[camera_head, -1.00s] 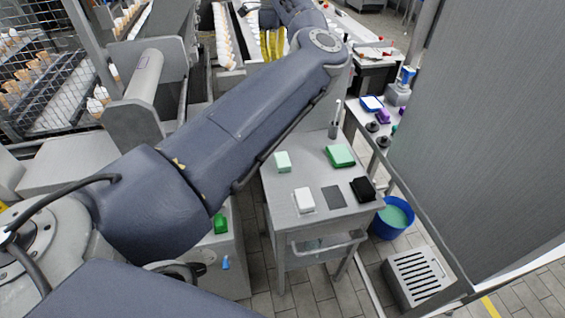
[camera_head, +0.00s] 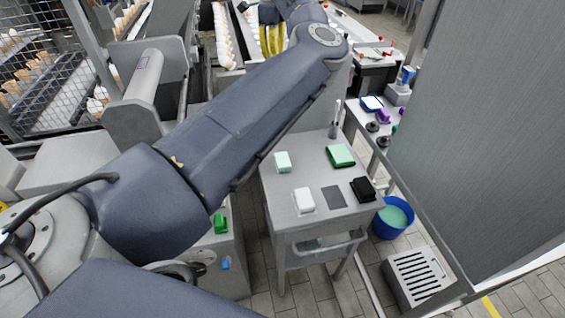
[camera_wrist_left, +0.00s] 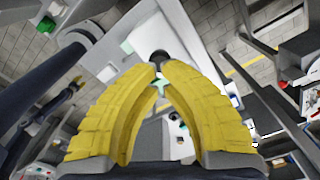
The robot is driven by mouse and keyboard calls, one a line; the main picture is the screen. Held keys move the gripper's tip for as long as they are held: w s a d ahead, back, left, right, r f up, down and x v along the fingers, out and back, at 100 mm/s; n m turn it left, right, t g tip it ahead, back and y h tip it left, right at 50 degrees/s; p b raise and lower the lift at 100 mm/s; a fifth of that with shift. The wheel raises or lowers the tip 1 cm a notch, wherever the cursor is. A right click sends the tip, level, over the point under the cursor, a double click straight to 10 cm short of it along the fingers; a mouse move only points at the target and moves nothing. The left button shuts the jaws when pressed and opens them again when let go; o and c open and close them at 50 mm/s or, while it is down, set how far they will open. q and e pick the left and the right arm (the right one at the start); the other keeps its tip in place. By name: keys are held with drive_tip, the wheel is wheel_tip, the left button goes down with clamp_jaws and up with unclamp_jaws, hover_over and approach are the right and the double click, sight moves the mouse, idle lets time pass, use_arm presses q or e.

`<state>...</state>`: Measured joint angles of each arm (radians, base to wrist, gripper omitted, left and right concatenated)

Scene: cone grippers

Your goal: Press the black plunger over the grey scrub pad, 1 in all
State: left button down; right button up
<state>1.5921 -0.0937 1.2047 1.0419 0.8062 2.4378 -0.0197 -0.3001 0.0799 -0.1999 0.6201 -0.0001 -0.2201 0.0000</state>
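The flat grey scrub pad (camera_head: 334,197) lies on the light cart top, between a white block and a black block. My left gripper (camera_head: 272,40) shows its yellow fingers near the top of the head view, partly behind my forearm. In the left wrist view its fingers (camera_wrist_left: 161,66) come close together at the tips. A dark round knob (camera_wrist_left: 158,56), perhaps the black plunger's, shows right at the tips; I cannot tell whether it is gripped. A small yellow-tipped part at the left of the wrist view may be my right gripper (camera_wrist_left: 76,85); its state is unclear.
Small black knobbed things (camera_head: 372,127) stand on the side shelf. A blue bucket (camera_head: 392,218) stands right of the cart.

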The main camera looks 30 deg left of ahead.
use_arm(q)
wheel_tip(320, 180, up, 6)
idle(0.7)
drive_tip(key=shift+a, duration=0.1)
